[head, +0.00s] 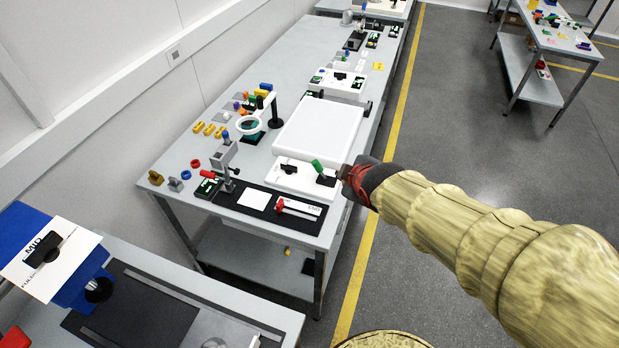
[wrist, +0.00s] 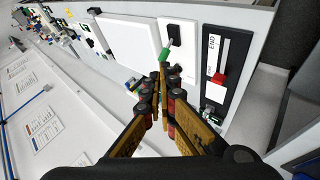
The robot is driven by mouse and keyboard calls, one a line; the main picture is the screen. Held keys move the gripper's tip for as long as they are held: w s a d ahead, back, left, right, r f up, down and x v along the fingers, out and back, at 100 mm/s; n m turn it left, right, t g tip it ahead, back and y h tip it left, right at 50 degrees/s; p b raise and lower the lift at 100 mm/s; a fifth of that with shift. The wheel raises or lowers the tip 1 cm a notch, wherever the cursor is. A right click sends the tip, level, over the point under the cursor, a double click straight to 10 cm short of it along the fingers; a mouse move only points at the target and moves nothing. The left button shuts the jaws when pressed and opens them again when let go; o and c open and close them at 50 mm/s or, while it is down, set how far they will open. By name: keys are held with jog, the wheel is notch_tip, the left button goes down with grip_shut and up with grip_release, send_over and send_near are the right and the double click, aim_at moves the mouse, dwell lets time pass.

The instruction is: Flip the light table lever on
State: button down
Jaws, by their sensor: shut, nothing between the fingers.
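The lever has a green handle (head: 317,164) on a black mount, on a white control box (head: 290,182) at the front of the light table's white panel (head: 322,128). In the head view the handle leans up and left from its mount. The green handle also shows in the wrist view (wrist: 165,56), just beyond my fingertips. My gripper (head: 343,173) is shut and empty, just right of the lever. In the wrist view its fingertips (wrist: 162,74) point at the handle; I cannot tell whether they touch it.
A black mat with a slider (head: 299,209) and red knob lies in front of the control box. A ring magnifier (head: 249,125) on a stand is at the panel's left. Small coloured parts lie farther left. The aisle floor (head: 440,110) on the right is clear.

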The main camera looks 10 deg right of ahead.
aim_at(319, 170)
jog(key=w+a+f+n+t+y+b, duration=0.1)
jog(key=w+a+f+n, duration=0.1)
jog(key=w+f+n, duration=0.1)
jog(key=w+a+f+n+t+y, duration=0.1)
jog(key=w+f+n, duration=0.2)
jog(key=f+n, duration=0.2)
jog(key=w+a+f+n+t+y+b, duration=0.1)
jog(key=w+a+f+n+y, duration=0.1)
jog(key=f+n, duration=0.3)
jog(key=shift+w+a+f+b, duration=0.15)
jog(key=shift+w+a+f, duration=0.05)
jog(key=shift+f, duration=0.4)
jog(key=shift+w+a+f+b, duration=0.15)
jog(key=shift+w+f, duration=0.05)
jog(key=shift+f, duration=0.35)
jog(key=shift+a+f+n, duration=0.2)
jog(key=shift+n, duration=0.3)
jog(key=shift+t, duration=0.3)
jog(key=b+x, duration=0.2)
jog(key=x, duration=0.8)
jog(key=shift+a+f, duration=0.1)
jog(key=shift+f, duration=0.05)
jog(key=d+r, duration=0.1)
jog(key=d, duration=0.2)
jog(key=shift+r, duration=0.35)
jog(key=shift+d+r, duration=0.15)
jog(key=shift+d, duration=0.2)
